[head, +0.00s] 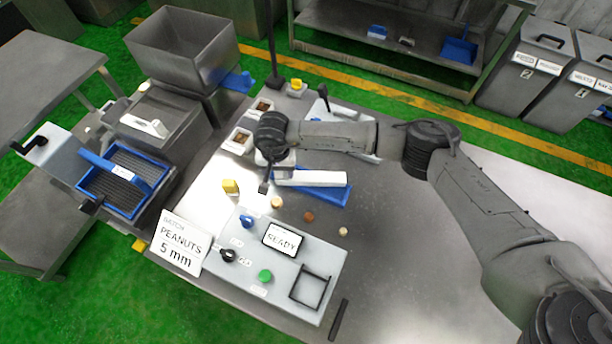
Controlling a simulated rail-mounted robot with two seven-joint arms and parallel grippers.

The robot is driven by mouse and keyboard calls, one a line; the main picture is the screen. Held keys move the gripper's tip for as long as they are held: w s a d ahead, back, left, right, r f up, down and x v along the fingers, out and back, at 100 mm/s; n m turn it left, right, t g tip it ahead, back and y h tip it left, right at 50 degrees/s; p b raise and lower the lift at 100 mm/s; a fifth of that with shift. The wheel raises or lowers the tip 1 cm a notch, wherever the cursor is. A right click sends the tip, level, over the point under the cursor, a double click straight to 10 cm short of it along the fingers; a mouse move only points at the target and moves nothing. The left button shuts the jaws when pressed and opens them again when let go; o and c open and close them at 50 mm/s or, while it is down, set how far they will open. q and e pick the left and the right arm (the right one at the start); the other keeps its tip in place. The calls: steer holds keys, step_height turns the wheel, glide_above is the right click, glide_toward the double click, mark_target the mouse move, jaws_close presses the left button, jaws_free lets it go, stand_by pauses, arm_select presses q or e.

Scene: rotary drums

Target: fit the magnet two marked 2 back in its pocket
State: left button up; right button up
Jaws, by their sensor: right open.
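My right gripper (264,187) reaches in from the right and points down over the bench, open. It is just left of a blue tray (330,195). A long white bar (318,178) lies along this tray; it may be a magnet, but I cannot read a mark on it. The gripper's wrist and arm partly hide the things behind them. I cannot make out a 2 on any magnet, and no pocket is clearly identifiable. My left gripper is not in view.
A grey control box (300,262) with a READY screen stands at the bench front, beside a PEANUTS 5 mm sign (180,243). Small loose pieces and a yellow block (231,187) lie near the gripper. A machine with a blue-framed grid (118,202) stands left. The bench's right side is clear.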

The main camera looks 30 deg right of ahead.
steer(key=shift+r, duration=0.1)
jaws_close()
stand_by(0.3)
